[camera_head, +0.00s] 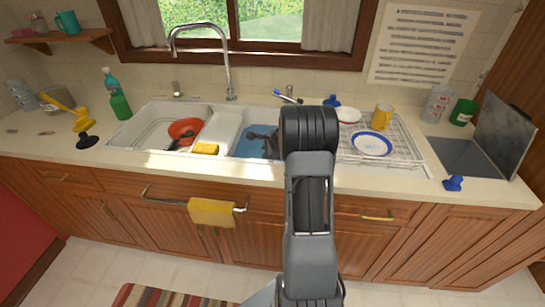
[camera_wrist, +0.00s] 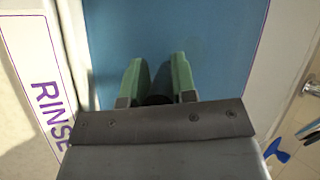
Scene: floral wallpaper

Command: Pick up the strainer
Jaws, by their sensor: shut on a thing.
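My gripper's green fingers (camera_wrist: 159,78) point into the blue-filled right sink basin (camera_wrist: 215,45) in the wrist view. They are shut on a small dark thing (camera_wrist: 157,100) low between them. I take it for the strainer, but too little shows to be sure of its shape. In the head view my arm hides the gripper and the right part of the blue basin (camera_head: 243,146). A dark shape (camera_head: 262,133) shows in that basin, left of my arm.
A red bowl (camera_head: 184,129) lies in the left basin. A yellow sponge (camera_head: 205,149) sits on the front rim. The tall faucet (camera_head: 228,65) stands behind. A dish rack (camera_head: 409,150) with a plate (camera_head: 372,144) and a yellow mug (camera_head: 382,117) is to the right.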

